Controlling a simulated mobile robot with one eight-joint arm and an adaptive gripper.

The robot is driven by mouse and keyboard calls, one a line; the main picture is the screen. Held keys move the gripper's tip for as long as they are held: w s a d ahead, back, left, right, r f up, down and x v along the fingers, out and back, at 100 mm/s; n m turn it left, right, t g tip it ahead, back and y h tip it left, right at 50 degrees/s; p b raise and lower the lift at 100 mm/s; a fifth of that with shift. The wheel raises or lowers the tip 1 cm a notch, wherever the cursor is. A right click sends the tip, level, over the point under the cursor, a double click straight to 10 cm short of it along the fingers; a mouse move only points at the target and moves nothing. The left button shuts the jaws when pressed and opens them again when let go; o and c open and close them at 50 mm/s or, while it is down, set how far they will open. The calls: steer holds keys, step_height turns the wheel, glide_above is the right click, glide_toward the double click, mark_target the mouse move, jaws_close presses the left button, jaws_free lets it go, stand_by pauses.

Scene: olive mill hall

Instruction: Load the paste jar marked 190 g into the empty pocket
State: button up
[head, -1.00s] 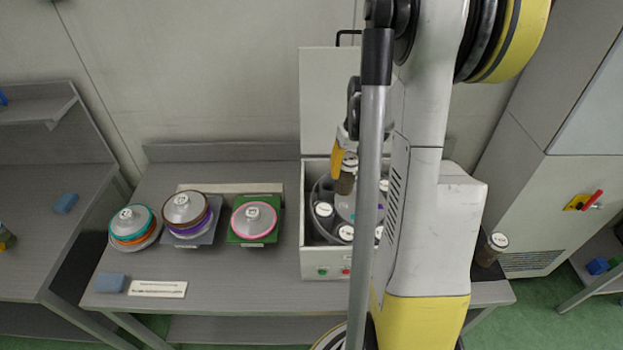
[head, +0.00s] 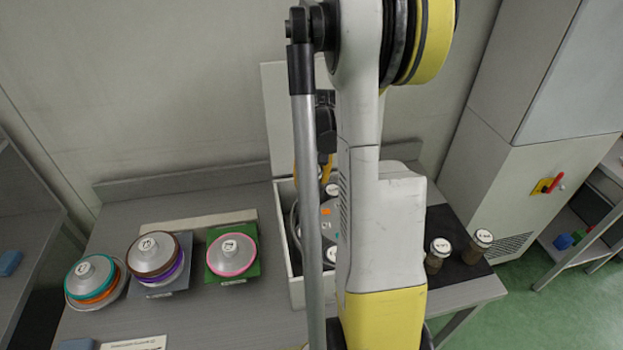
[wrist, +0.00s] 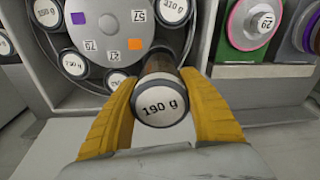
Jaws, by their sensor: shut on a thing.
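The jar marked 190 g (wrist: 162,103) has a white lid and dark body. In the wrist view it is between the yellow fingers of my gripper (wrist: 160,88), which is shut on it. The jar's far end is beside the edge of a round grey rotor (wrist: 112,48) in an open white box (head: 291,262). Jars with white lids, one marked 310 g (wrist: 174,8), sit around the rotor. No empty pocket shows clearly; the held jar and fingers cover part of the rim. In the head view my arm hides much of the box and gripper.
Two more white-lidded jars, one nearer (head: 436,255) and one farther right (head: 479,246), stand on a dark mat (head: 458,268). Stacked coloured discs, including one with a pink rim (head: 232,254), stand left of the box. The box's raised lid (head: 279,120) is behind.

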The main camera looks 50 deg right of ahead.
mark_target(312, 169)
steer(key=shift+w+f+b, duration=0.2)
steer(key=shift+f+b, duration=0.95)
steer(key=shift+f, duration=0.6)
steer(key=shift+w+f+b, duration=0.2)
steer(key=shift+f+b, duration=0.9)
steer(key=shift+f, duration=0.65)
steer(key=o, duration=1.3)
steer(key=shift+o, duration=0.2)
steer(key=shift+r, duration=0.1)
steer(key=r, duration=0.4)
steer(key=s+r, duration=0.1)
steer(key=r, duration=0.7)
steer(key=shift+s, duration=0.15)
steer(key=shift+f, duration=0.1)
